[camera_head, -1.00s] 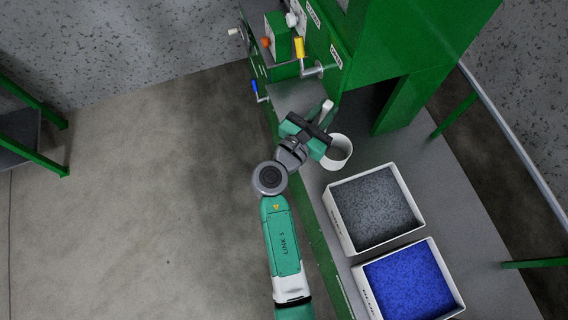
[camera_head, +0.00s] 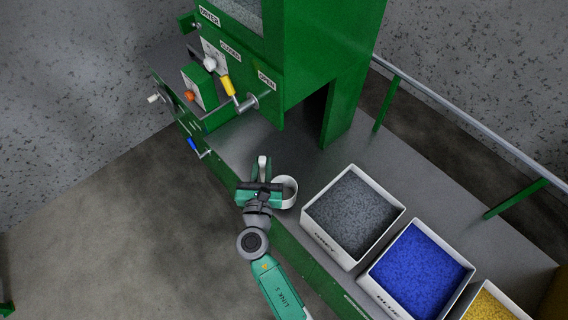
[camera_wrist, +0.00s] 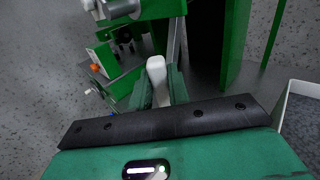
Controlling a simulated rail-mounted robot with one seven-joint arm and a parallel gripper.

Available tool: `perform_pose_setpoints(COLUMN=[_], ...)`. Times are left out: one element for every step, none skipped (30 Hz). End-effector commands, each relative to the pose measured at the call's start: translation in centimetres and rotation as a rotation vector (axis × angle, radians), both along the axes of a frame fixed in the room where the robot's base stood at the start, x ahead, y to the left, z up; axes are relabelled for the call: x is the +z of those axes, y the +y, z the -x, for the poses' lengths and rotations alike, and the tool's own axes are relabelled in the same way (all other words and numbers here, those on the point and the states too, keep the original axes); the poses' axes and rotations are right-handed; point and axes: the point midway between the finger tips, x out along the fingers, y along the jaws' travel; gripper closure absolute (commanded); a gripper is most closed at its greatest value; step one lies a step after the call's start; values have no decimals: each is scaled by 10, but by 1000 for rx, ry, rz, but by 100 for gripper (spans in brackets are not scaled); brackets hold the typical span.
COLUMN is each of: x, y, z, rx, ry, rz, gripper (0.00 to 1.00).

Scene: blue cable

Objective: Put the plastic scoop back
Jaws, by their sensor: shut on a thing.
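The white plastic scoop shows as a pale handle-like piece (camera_head: 262,162) held between the fingers of my gripper (camera_head: 261,174). In the wrist view, its rounded white end (camera_wrist: 156,68) sticks out between the two green fingers of my gripper (camera_wrist: 160,88). A round white cup (camera_head: 287,190) shows just right of my gripper in the head view, partly behind it. I cannot tell whether this cup is the scoop's bowl or a separate container. My gripper is over the front edge of the grey bench.
White boxes of grey granules (camera_head: 353,213), blue granules (camera_head: 421,269) and yellow granules (camera_head: 490,304) stand on the bench (camera_head: 410,185) to the right. The green machine (camera_head: 310,60), with a yellow-handled lever (camera_head: 228,86), stands behind. Bare bench lies between machine and boxes.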

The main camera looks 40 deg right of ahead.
Motion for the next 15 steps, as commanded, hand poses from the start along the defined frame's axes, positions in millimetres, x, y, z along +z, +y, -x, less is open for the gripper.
perform_pose_setpoints(x=[-1, -1, -2, -1, -1, 0, 0, -1, 0, 0, 0, 0, 0, 0, 0], y=[-17, -25, -34, -40, -45, -51, -53, -56, -57, -58, -58, -59, -60, -62, -66], z=[0, 0, -1, -1, -1, -2, -2, -2, -2, -2, -2, -2, -2, -2, -2], rx=[-4, -4, -3, -2, -2, -1, 0, 0, 1, 1, 1, 1, 1, 0, -1], ry=[-1, -1, 0, 0, 0, 0, 1, 1, 1, 1, 1, 1, 1, 1, 0], rz=[2, 2, 3, 3, 3, 3, 2, 1, 1, 1, 1, 1, 1, 1, 1], gripper=[100, 100, 100, 100, 100, 100, 100, 100, 100, 100, 100, 100, 100, 100, 100])
